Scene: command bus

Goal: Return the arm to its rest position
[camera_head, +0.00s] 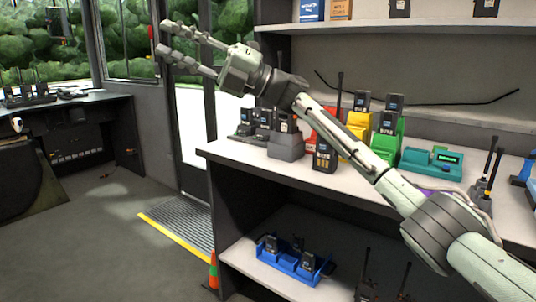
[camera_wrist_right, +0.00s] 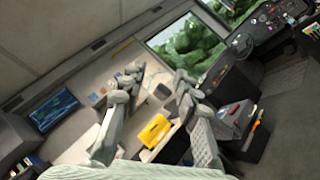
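My right arm reaches from the lower right across the head view, above the counter. My right gripper (camera_head: 164,39) is held high in front of the doorway, pointing left. Its two fingers are spread apart with nothing between them. In the right wrist view the gripper (camera_wrist_right: 158,82) also shows open and empty, with only the bus interior far beyond the fingers. My left gripper is in neither view.
The counter (camera_head: 240,158) holds radios in coloured chargers, partly behind my arm. A blue charger (camera_head: 291,267) sits on the shelf below. An orange cone (camera_head: 213,270) stands by the counter. A side desk (camera_head: 60,102) is at left. The floor (camera_head: 110,200) between is clear.

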